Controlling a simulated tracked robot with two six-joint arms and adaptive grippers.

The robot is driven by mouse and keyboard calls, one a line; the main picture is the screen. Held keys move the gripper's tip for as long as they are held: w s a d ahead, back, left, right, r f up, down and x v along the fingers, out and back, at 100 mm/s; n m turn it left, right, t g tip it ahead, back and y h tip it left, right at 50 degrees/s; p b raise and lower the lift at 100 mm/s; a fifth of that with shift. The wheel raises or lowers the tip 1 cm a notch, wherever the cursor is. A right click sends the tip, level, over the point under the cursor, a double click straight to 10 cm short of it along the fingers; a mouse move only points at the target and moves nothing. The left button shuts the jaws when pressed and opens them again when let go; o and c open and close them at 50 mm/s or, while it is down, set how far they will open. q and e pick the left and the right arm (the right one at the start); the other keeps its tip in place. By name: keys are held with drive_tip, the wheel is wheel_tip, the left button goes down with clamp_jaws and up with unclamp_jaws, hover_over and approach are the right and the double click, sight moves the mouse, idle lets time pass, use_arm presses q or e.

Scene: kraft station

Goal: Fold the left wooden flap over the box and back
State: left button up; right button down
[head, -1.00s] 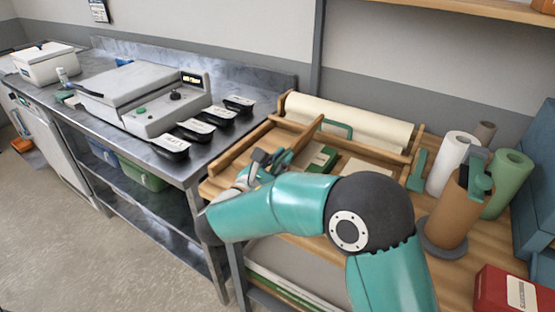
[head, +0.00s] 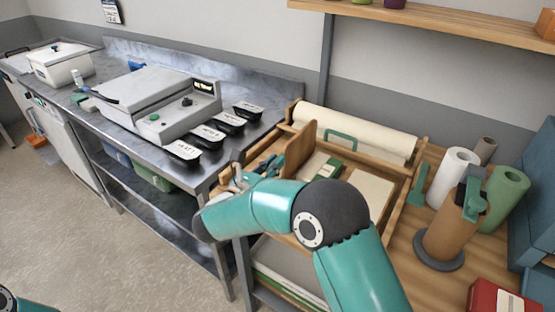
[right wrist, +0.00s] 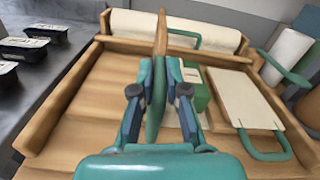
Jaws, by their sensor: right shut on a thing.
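The left wooden flap (head: 300,150) stands roughly upright on the wooden folding station, edge-on in the right wrist view (right wrist: 161,38). My right gripper (head: 264,167) is at the flap's near end. In the right wrist view its fingers (right wrist: 160,78) are shut on a teal strip or handle at this end. The green box (head: 328,169) sits just right of the flap and also shows in the right wrist view (right wrist: 197,88), partly hidden by a finger. My left gripper is out of view.
A paper roll (head: 355,130) lies along the back. A pale panel (right wrist: 243,98) with a green handle is right of the box. Black trays (head: 182,152) stand on the steel bench at left.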

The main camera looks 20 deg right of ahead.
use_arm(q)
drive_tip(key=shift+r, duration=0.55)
use_arm(e)
drive_tip(key=shift+w+a+f+n, duration=0.1)
drive_tip(key=shift+w+a+n, duration=0.55)
drive_tip(key=shift+w, duration=0.35)
drive_tip(key=shift+a, duration=0.1)
drive_tip(key=c, duration=1.2)
unclamp_jaws()
drive_tip(key=shift+w, duration=0.1)
drive_tip(key=v, duration=1.2)
drive_tip(key=shift+f, duration=0.1)
